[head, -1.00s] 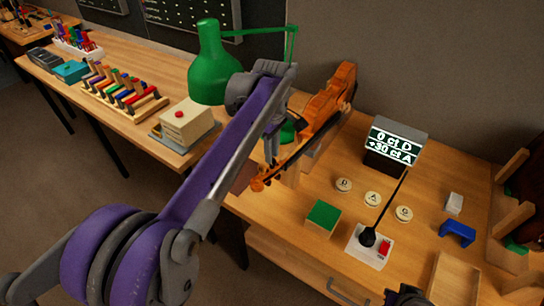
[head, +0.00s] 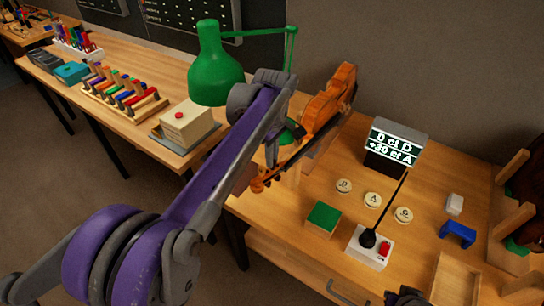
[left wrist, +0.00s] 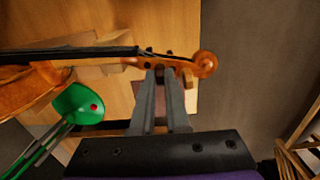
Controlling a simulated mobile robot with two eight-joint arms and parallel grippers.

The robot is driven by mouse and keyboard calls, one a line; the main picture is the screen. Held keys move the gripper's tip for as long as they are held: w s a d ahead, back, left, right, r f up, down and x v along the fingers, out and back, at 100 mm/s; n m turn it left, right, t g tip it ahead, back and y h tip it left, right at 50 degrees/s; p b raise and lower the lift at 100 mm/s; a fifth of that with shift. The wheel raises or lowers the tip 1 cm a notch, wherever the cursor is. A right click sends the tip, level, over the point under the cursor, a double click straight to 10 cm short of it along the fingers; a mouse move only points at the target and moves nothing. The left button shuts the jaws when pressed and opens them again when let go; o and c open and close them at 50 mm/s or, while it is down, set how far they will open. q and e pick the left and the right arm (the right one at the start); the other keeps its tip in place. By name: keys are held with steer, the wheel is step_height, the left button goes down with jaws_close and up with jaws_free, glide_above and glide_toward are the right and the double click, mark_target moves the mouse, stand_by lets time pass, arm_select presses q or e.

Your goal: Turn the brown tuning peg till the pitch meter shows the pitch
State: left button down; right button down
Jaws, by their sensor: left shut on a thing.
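The orange-brown violin (head: 326,100) rests on a wooden support at the back of the bench, its scroll (head: 257,185) toward the front. In the left wrist view the pegbox and scroll (left wrist: 203,64) lie across the top. My left gripper (head: 271,158) is at the pegbox; its fingertips (left wrist: 160,72) are closed on a peg there. The fingers mostly hide this brown tuning peg. The pitch meter (head: 395,145) reads "0 ct D" above "+30 ct A". Part of my right gripper (head: 405,296) shows at the bottom edge; its jaws are unclear.
A green lamp (head: 213,66) stands behind my left arm.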

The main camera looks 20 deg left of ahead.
arm_select(q)
steer(key=shift+m, duration=0.8)
steer(key=c, duration=1.2)
jaws_free()
steer(key=shift+r, duration=0.15)
step_height(320, 180, up, 11)
steer(key=shift+f+p, duration=0.2)
steer(key=shift+p, duration=0.25)
